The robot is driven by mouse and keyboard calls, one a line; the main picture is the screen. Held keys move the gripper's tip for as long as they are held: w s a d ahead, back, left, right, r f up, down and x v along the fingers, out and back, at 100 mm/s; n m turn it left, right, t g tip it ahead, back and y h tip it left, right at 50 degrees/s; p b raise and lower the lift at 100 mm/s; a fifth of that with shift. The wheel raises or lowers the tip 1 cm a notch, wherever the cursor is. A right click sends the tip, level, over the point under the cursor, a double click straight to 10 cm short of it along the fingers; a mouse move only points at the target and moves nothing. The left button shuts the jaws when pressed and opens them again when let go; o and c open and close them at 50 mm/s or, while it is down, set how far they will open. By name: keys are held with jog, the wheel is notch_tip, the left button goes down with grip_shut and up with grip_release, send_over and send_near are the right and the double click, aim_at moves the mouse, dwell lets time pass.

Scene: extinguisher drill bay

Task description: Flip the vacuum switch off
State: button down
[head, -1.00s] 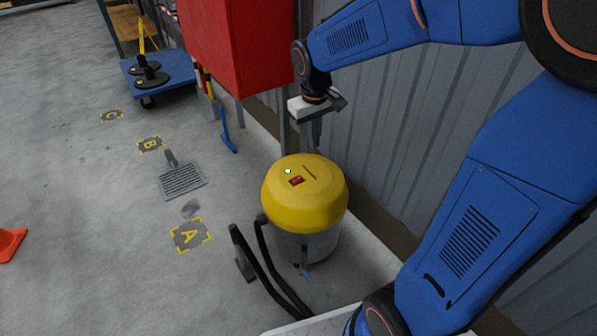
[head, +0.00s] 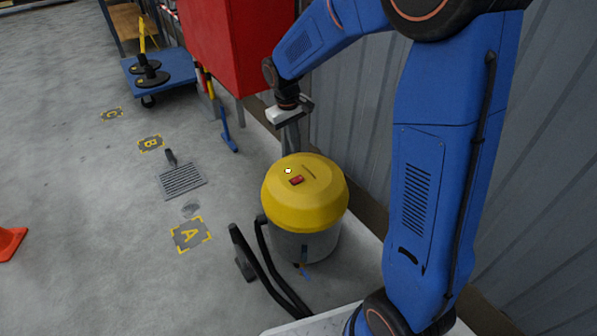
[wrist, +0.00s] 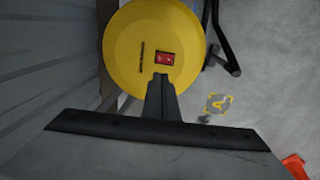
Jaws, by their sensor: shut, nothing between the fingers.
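The vacuum (head: 304,212) is a grey drum with a yellow lid, standing upright on the floor by the corrugated wall. A red rocker switch (head: 297,180) sits on top of the lid, with a small white light beside it. In the wrist view the switch (wrist: 165,59) lies just beyond my fingertips, near the lid's middle. My gripper (head: 292,148) is above the lid's far edge, pointing down, its fingers together and empty. In the wrist view my gripper (wrist: 161,78) shows over the yellow lid (wrist: 125,50). I cannot tell its exact height above the lid.
A red cabinet (head: 232,45) stands behind the vacuum. The corrugated wall (head: 350,130) is close on the right. A black hose (head: 262,262) runs along the vacuum's front left. A blue cart (head: 160,72) and an orange cone (head: 10,242) stand left. The floor between is mostly free.

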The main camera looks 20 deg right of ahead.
aim_at(296, 179)
jog(key=shift+f, duration=0.15)
jog(key=f, duration=0.4)
jog(key=d+f, duration=0.1)
jog(key=f, duration=0.8)
jog(key=shift+w+d+f, duration=0.25)
jog(key=shift+d+f, duration=0.05)
jog(key=shift+d+f, duration=0.1)
jog(key=shift+f, duration=0.1)
jog(key=shift+a, duration=0.2)
jog(key=shift+s+a+r, duration=0.15)
jog(key=shift+s+a, duration=0.1)
jog(key=shift+a, duration=0.35)
jog(key=shift+r, duration=0.1)
notch_tip(296, 179, up, 14)
jog(key=a, duration=0.1)
jog(key=shift+s+a, duration=0.25)
jog(key=shift+a, duration=0.05)
